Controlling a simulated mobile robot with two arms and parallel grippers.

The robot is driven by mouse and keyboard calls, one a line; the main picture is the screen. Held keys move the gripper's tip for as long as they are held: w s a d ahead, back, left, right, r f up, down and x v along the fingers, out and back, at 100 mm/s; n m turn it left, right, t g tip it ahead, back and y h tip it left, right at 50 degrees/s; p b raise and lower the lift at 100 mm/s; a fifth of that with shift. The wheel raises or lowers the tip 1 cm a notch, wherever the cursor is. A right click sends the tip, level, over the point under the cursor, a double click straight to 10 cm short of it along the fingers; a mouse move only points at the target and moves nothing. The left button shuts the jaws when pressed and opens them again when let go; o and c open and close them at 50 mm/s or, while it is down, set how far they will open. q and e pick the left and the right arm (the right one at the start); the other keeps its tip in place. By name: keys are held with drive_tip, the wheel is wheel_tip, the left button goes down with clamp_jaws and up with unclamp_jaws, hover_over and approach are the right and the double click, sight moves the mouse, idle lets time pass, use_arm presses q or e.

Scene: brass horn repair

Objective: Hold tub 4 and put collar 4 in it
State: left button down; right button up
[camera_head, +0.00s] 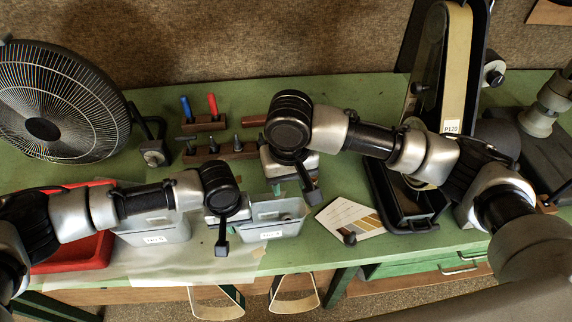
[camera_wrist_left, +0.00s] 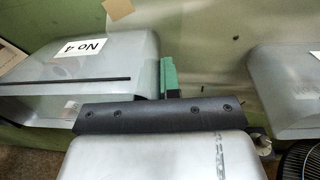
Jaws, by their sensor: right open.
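Tub 4 (camera_head: 268,236), a grey tub with a "No 4" label, stands near the front edge of the bench in the head view. It also shows at the upper left of the left wrist view (camera_wrist_left: 110,75). A small greyish round piece (camera_head: 287,216) shows inside it; it may be collar 4, but it is too small to be sure. My left gripper (camera_head: 228,228) is at the tub's left wall; I cannot tell whether its jaws are shut on the wall. My right gripper (camera_head: 296,192) is open above the back of the tub.
Another grey tub (camera_head: 155,236) stands left of tub 4, near a red tray (camera_head: 85,254). A white card with coloured strips (camera_head: 350,214) lies to the right, beside a black tray (camera_head: 408,205). A fan (camera_head: 50,105), tool racks (camera_head: 218,153) and a belt sander (camera_head: 455,70) stand behind.

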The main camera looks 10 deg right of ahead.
use_arm(q)
drive_tip(key=c, duration=1.3)
unclamp_jaws()
drive_tip(key=shift+o, duration=0.2)
